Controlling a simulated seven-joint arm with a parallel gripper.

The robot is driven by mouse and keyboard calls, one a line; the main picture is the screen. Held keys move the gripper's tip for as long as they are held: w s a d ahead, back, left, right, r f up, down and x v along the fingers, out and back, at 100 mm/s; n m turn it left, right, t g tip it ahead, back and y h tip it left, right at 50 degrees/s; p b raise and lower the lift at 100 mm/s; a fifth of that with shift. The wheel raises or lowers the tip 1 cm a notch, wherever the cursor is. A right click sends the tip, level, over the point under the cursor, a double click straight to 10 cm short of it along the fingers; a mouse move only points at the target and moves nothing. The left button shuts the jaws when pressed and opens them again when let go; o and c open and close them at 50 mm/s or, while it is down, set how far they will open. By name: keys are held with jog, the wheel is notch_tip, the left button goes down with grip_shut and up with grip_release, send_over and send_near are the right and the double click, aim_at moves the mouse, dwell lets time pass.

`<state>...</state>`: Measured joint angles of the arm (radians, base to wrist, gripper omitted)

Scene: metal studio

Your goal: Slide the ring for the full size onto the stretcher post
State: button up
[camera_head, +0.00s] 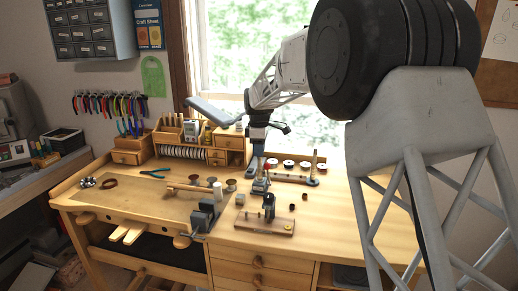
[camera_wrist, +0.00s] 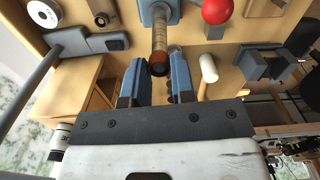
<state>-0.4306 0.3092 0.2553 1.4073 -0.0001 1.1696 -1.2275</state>
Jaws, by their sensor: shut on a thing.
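My gripper (camera_wrist: 158,72) points down over the bench, its two blue-grey fingers close on either side of a small dark round piece (camera_wrist: 158,69), which looks like the ring. It lines up with the end of the brown and grey banded stretcher post (camera_wrist: 158,42). I cannot tell how far it is around the post. The post rises from a blue-grey base (camera_wrist: 172,13); a red ball knob (camera_wrist: 217,11) is beside it. In the head view, my gripper (camera_head: 257,166) is just above the stretcher (camera_head: 260,187), and the ring is too small to tell.
A tapered post (camera_head: 314,163) and white discs (camera_head: 288,163) are to the right and behind. A white-headed mallet (camera_head: 217,188) and a vise (camera_head: 205,214) are left.

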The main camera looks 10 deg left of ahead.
jog(key=shift+f, duration=0.25)
dwell(0.3)
jog(key=o, duration=1)
jog(key=shift+c, duration=0.2)
jog(key=shift+r, duration=3.9)
jog(key=shift+d, duration=0.1)
